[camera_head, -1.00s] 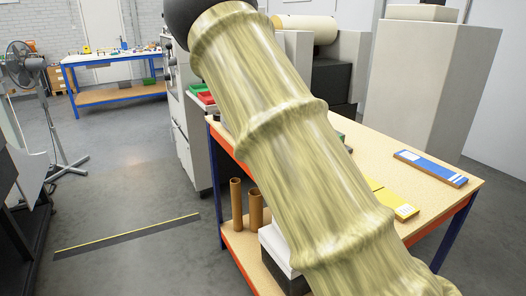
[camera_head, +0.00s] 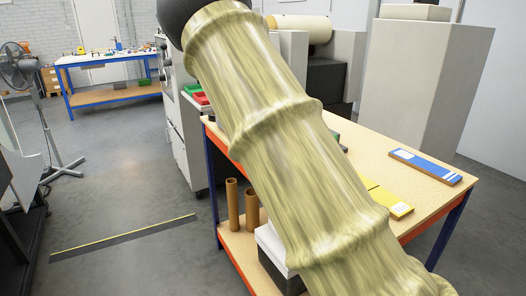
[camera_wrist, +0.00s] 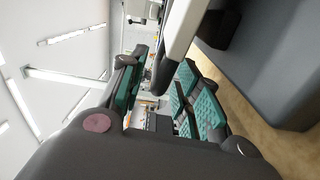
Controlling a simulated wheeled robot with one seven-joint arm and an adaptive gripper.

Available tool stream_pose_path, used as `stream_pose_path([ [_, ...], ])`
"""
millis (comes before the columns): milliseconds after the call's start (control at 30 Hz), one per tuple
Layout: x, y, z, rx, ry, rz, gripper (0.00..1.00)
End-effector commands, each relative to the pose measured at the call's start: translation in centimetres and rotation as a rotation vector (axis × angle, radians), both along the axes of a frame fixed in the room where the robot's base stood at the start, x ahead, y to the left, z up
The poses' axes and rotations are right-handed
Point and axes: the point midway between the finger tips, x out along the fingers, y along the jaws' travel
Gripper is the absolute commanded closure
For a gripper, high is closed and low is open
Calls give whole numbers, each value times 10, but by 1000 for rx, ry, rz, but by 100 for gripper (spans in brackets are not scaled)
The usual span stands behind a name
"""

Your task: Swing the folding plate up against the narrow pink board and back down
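I cannot make out a narrow pink board or a folding plate in either view. My gripper (camera_wrist: 158,88) shows in the wrist view, with teal ribbed pads on dark fingers. The fingers stand apart, and the background shows in the gap between them. A pale panel with a dark rounded edge (camera_wrist: 180,30) reaches in from the top of the wrist view towards the gap. I cannot tell what it is or whether the fingers touch it. In the head view my sleeved arm crosses the middle and hides part of the table; my gripper is out of that view.
A wooden-topped table (camera_head: 405,180) stands at the right, with a blue board (camera_head: 425,167) and a yellow board (camera_head: 388,202) on it. Brown tubes (camera_head: 233,205) and a white-topped box (camera_head: 272,246) sit on its lower shelf. Open floor (camera_head: 135,200) lies left; a fan (camera_head: 22,68) stands beyond.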

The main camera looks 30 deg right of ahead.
Motion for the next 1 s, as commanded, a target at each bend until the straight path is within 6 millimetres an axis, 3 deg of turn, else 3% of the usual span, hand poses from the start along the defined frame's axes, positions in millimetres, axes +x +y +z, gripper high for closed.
stream_pose_path([
  [600, -99, 2, -1, 1, 2, -5, 67],
  [800, -115, 3, -1, 1, 0, -5, 67],
  [1000, -117, 3, -1, 1, 0, -5, 67],
])
